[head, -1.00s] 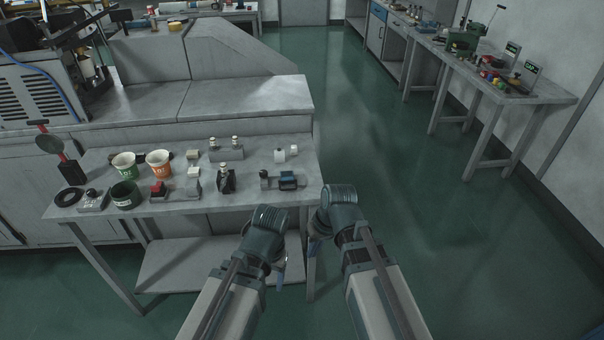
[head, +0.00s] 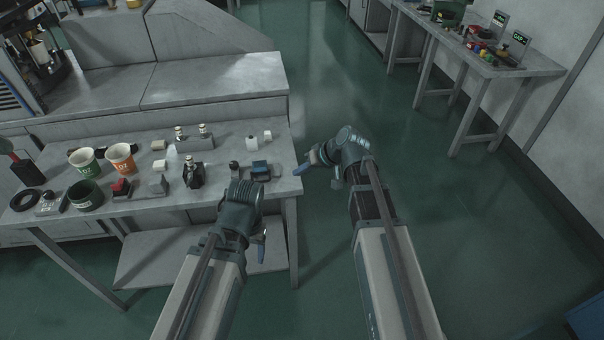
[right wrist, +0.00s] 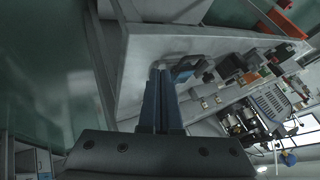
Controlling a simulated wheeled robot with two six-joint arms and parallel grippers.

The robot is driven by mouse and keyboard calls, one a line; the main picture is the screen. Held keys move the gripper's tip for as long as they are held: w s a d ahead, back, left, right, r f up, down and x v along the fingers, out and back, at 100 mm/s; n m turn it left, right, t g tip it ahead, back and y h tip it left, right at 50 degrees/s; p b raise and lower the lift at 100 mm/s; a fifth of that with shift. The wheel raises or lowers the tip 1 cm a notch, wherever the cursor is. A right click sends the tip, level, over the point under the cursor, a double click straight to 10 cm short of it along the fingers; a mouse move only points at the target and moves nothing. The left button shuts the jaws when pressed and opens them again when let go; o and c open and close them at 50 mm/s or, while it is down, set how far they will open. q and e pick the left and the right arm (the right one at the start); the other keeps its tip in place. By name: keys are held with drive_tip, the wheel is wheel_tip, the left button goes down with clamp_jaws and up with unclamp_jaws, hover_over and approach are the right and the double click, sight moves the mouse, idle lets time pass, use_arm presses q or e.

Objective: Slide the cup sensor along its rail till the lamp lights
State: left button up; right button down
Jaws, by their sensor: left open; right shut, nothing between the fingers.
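A small dark device with a blue block (head: 261,169) and a dark round knob at its left end lies at the table's right front; I take it for the cup sensor on its rail. It is too small to tell whether a lamp is lit. My right gripper (head: 299,169) is shut and empty at the table's right edge, to the right of the device and apart from it. In the right wrist view its closed blue fingers (right wrist: 158,98) point at the table. My left gripper (head: 262,246) is open and hangs in front of the table's front edge, partly hidden by its wrist.
A black stand (head: 193,174) is left of the device. A white cylinder (head: 251,142) is behind it. Floor right of the table is clear.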

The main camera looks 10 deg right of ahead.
sight(269, 180)
drive_tip(key=b+x, duration=0.4)
drive_tip(key=x, duration=0.2)
drive_tip(key=shift+a+f, duration=0.1)
drive_tip(key=shift+f, duration=0.3)
drive_tip(key=shift+a+r+p, duration=0.3)
drive_tip(key=shift+a+r, duration=0.05)
drive_tip(key=shift+a, duration=0.25)
drive_tip(key=shift+a+r+p, duration=0.3)
drive_tip(key=shift+a+r, duration=0.05)
drive_tip(key=shift+a, duration=0.25)
use_arm(q)
drive_tip(key=shift+f, duration=1.85)
use_arm(e)
drive_tip(key=shift+s+a+r, duration=0.1)
drive_tip(key=shift+a, duration=0.6)
drive_tip(key=shift+a+r, duration=0.1)
drive_tip(key=shift+a, duration=0.65)
drive_tip(key=shift+d, duration=0.15)
